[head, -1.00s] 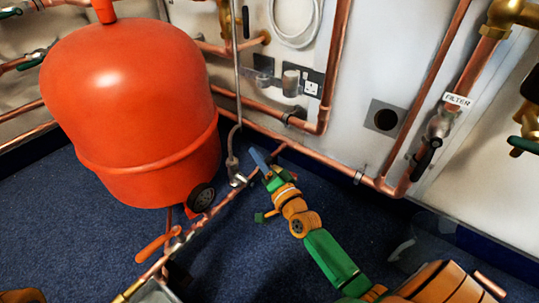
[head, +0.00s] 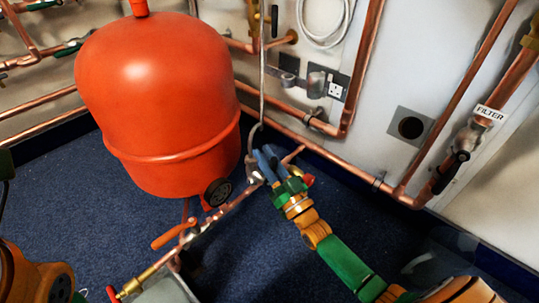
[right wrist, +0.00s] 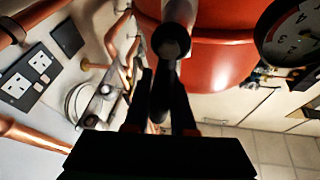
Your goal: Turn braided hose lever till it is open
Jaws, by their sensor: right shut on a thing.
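The braided hose (head: 263,80) hangs as a thin grey line down the wall, right of the red tank, to a valve (head: 254,176) on the low copper pipe. My right gripper (head: 267,158) is at this valve, with its two blue fingers pointing up and left. In the right wrist view, the dark fingers of my right gripper (right wrist: 165,98) are closed around a dark, narrow lever (right wrist: 160,95). In the head view the fingers hide most of the lever, so its exact angle cannot be told. My left gripper is out of view.
The large red tank (head: 165,100) stands just left of the valve. A black gauge (head: 217,192) sits by its base and shows large in the right wrist view (right wrist: 295,32). An orange lever (head: 174,234) lies nearer on the same pipe. Copper pipes (head: 300,138) run along the wall behind.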

